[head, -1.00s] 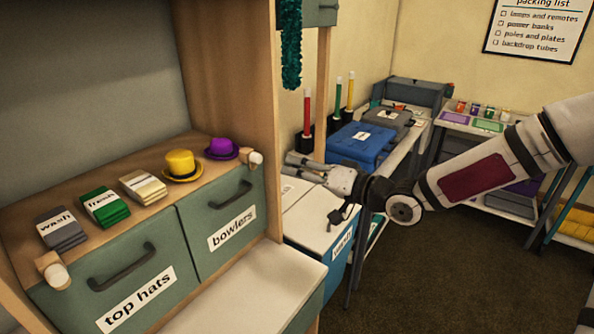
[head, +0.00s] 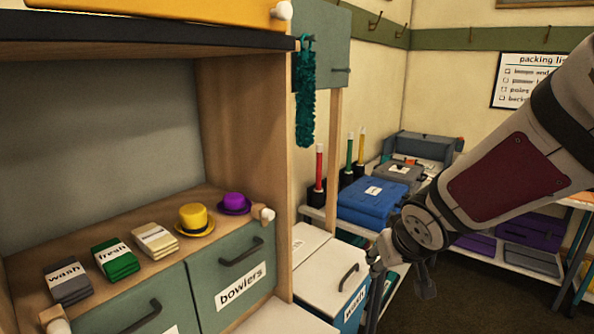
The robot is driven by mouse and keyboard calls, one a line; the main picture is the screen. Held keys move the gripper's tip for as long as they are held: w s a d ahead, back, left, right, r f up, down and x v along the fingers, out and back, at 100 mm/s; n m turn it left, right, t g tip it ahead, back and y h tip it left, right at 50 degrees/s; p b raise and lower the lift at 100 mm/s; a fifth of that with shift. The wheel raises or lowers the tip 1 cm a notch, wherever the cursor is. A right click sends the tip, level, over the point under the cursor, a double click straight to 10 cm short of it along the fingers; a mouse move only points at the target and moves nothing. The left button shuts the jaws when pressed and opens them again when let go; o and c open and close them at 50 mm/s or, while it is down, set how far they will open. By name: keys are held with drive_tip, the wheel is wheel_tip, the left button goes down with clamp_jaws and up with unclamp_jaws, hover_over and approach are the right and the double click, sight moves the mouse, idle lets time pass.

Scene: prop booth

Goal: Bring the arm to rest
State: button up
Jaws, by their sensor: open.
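My gripper (head: 376,272) hangs in front of the white-lidded bin at the lower middle of the head view, below my wrist. It is small and partly hidden by my wrist. It is open, and I see nothing held in it. My arm reaches in from the right edge, sloping down to the left.
A yellow hat (head: 194,221), a purple hat (head: 234,204) and folded cloths (head: 116,259) sit on the cabinet's wooden top. The white-lidded bin (head: 322,273) stands beside the cabinet. A blue case (head: 372,201) lies on the shelf behind. Floor (head: 460,305) is clear at lower right.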

drive_tip(key=s+r+m+g, duration=0.1)
drive_tip(key=s+r, duration=0.3)
drive_tip(key=s, duration=0.7)
drive_tip(key=s+d+r+m+g, duration=0.1)
drive_tip(key=s+r, duration=0.3)
drive_tip(key=s, duration=0.8)
drive_tip(key=shift+s+d+r, duration=0.15)
drive_tip(key=shift+s+r, duration=0.05)
drive_tip(key=shift+r, duration=0.15)
